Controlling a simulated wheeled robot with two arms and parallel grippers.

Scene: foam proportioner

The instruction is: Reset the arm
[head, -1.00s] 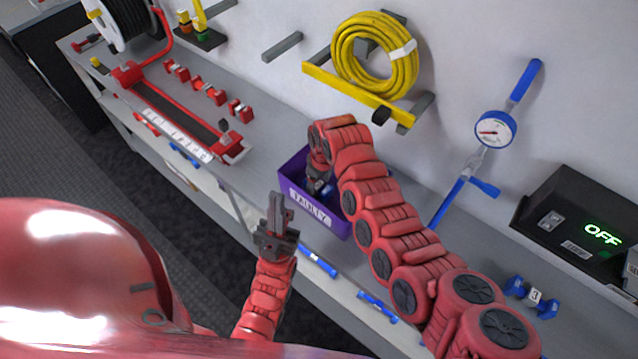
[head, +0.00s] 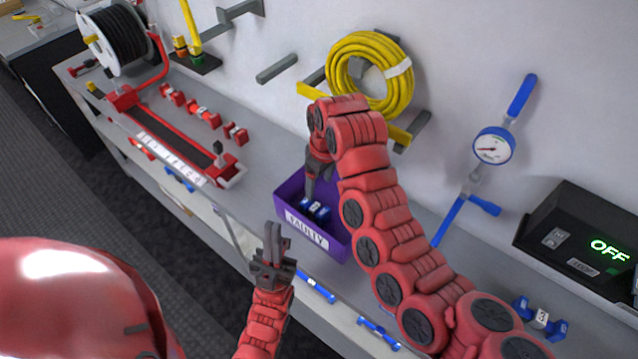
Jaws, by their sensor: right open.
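My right arm reaches in from the lower right and bends down over the purple bin labelled FAULTY (head: 330,244). My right gripper (head: 312,190) is open and empty above the bin's left part, its fingers pointing down. A blue fitting (head: 315,209) lies inside the bin under the gripper, apart from it as far as I can see. My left gripper (head: 275,240) is raised in front of the bench edge, pointing up, with its two fingers close together. Whether they touch is not clear. It holds nothing that I can see.
A coiled yellow hose (head: 370,72) hangs on the wall behind my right arm. A pressure gauge (head: 493,146) with blue pipes and a black box reading OFF (head: 580,235) are to the right. A red tray (head: 175,135), red fittings and a hose reel (head: 118,38) are left.

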